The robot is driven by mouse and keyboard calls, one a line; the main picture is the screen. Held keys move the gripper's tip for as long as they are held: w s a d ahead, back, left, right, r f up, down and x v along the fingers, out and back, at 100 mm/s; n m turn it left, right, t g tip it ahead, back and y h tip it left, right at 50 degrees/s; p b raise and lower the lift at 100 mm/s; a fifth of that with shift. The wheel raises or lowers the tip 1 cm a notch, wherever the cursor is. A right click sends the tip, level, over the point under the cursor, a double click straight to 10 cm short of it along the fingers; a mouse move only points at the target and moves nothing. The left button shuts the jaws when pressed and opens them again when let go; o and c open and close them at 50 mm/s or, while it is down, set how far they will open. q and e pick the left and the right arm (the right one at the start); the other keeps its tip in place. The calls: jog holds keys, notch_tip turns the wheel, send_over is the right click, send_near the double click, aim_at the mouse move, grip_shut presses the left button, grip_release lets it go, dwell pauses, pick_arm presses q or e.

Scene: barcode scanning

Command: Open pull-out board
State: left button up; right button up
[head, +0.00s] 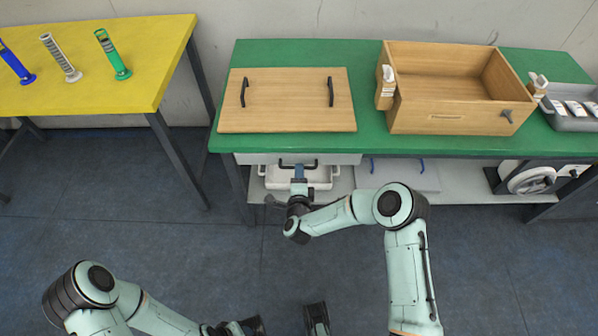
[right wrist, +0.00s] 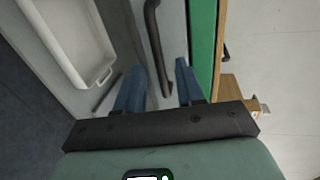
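The pull-out board shows as a pale grey front (head: 342,159) just under the front edge of the green-topped table. It looks closed. Its black handle (head: 299,163) is at the middle of that front. My right gripper (head: 299,174) is at this handle, reaching from the front. In the right wrist view, the blue fingers of my right gripper (right wrist: 158,88) are apart, with the handle (right wrist: 155,45) lying between them. I see no clear grip on it.
The green table (head: 370,128) bears a wooden board with two handles (head: 288,101), an open wooden box (head: 446,119) and a grey tray (head: 575,122). White bins (head: 298,180) stand on the shelf below. Floor in front is free.

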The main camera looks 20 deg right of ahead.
jog(key=shift+x, duration=1.05)
grip_shut()
jog(key=shift+s+a+f, duration=0.1)
